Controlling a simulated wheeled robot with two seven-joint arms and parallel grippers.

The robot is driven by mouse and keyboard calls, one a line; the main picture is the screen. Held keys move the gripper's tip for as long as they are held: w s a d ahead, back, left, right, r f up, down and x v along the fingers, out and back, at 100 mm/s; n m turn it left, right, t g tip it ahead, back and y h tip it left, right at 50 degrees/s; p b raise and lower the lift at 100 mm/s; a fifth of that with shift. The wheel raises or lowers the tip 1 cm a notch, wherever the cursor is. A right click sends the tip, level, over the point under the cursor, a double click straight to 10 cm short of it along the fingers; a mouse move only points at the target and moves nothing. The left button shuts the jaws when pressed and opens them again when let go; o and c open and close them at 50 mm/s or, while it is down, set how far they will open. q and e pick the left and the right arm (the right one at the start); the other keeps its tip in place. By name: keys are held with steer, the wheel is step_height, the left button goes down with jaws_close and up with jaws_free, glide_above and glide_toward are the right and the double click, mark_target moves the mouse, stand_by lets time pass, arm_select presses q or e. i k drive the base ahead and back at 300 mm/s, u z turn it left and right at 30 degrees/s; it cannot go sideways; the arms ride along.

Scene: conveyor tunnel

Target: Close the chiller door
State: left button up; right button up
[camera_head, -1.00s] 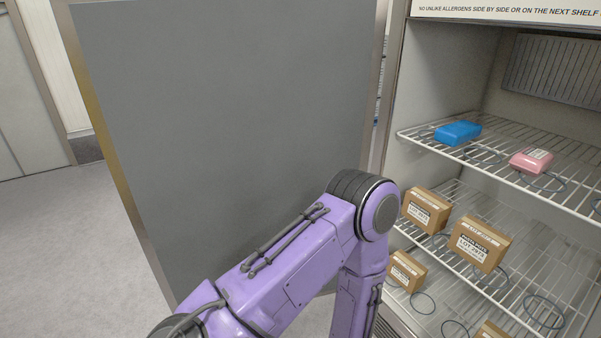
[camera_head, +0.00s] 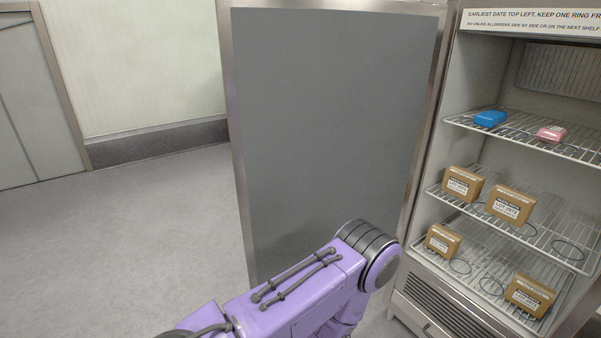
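The chiller door (camera_head: 330,130) is a tall grey panel with a lighter metal frame. It stands open at the left side of the chiller (camera_head: 419,200), whose shelves are exposed. My purple left arm reaches up from the bottom of the view in front of the door's lower part, and its far links bend down out of sight. Whether the arm touches the door cannot be told. Neither gripper shows in the view.
Wire shelves (camera_head: 570,148) hold a blue pack (camera_head: 490,118), a pink pack (camera_head: 551,134) and several brown cartons (camera_head: 510,204) inside the chiller. A vent grille (camera_head: 440,305) is below. Grey floor (camera_head: 120,230) lies clear to the left, with another door (camera_head: 35,100) beyond.

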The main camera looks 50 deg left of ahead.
mark_target(328, 103)
steer(key=u, duration=3.1)
steer(key=i, duration=3.7)
steer(key=z, duration=4.2)
steer(key=i, duration=1.05)
steer(key=u, duration=0.05)
